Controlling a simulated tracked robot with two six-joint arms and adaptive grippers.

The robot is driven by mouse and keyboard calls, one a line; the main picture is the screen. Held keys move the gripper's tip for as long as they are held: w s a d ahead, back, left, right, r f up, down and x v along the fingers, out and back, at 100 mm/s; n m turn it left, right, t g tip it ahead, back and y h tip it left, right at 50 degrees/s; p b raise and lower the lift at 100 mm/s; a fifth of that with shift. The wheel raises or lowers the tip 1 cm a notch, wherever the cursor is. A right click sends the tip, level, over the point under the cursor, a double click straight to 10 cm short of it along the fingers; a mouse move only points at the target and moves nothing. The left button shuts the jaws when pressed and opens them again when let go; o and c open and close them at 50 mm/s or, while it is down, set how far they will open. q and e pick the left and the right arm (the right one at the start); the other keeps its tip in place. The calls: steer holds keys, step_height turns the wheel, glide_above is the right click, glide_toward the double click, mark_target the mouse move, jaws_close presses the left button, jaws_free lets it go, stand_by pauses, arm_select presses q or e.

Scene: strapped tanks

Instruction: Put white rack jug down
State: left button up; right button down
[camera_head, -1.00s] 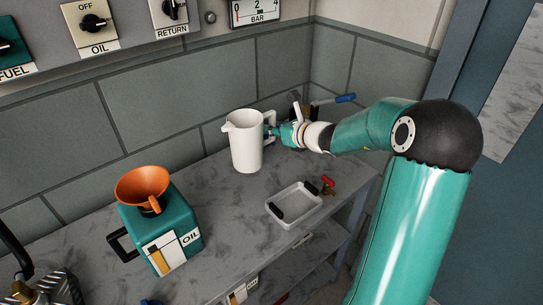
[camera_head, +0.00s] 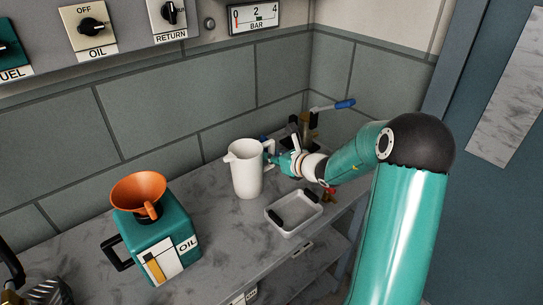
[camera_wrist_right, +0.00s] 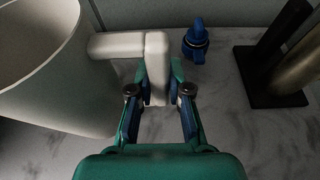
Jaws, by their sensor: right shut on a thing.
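The white jug (camera_head: 246,172) is upright at the middle of the worktop, its spout to the left and its handle to the right. My right gripper (camera_head: 273,159) is at the jug's right side, shut on the handle. In the right wrist view the jug's open rim and pale wall (camera_wrist_right: 62,85) fill the left, and the upright bar of the handle (camera_wrist_right: 157,62) sits between the fingertips of my right gripper (camera_wrist_right: 160,88). I cannot tell whether the jug's base touches the worktop. My left gripper is not in view.
A shallow white tray (camera_head: 288,231) with black grips lies right of the jug. A teal oil can (camera_head: 180,228) with an orange funnel (camera_head: 138,190) stands left. A blue-handled valve (camera_head: 344,104) is behind my arm; a blue knob (camera_wrist_right: 196,42) is beyond the handle. Worktop between can and jug is clear.

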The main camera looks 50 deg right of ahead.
steer(key=c, duration=1.1)
jaws_free()
steer(key=shift+r, duration=0.1)
steer(key=v, duration=1.2)
steer(key=shift+p, duration=0.45)
steer(key=shift+r, duration=0.1)
